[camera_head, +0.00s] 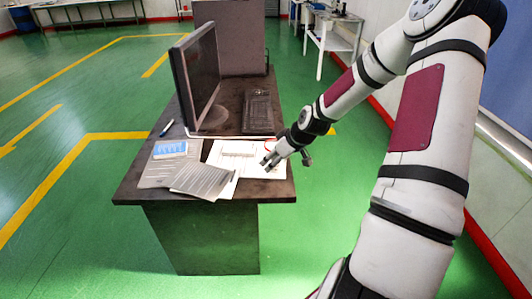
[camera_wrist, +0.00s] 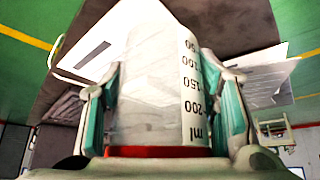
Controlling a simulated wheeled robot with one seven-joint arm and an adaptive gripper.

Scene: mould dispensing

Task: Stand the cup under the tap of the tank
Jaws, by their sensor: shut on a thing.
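The cup (camera_wrist: 150,85) is clear and whitish, with black ml marks on its side and a red band at the end near my palm. In the wrist view it fills the space between the green-padded fingers of my gripper (camera_wrist: 165,100), which is shut on it. In the head view my gripper (camera_head: 270,161) is over the front right part of the desk, and the cup is hard to make out there. I cannot tell the height of the cup above the desk. No tank or tap can be made out in either view.
The dark desk (camera_head: 130,187) bears a monitor (camera_head: 196,75), a keyboard (camera_head: 257,112), a pen (camera_head: 167,128) and loose papers (camera_head: 205,180). A grey box-like block (camera_head: 230,38) stands at its back. A white table (camera_head: 333,42) is farther back. Green floor is clear to the left.

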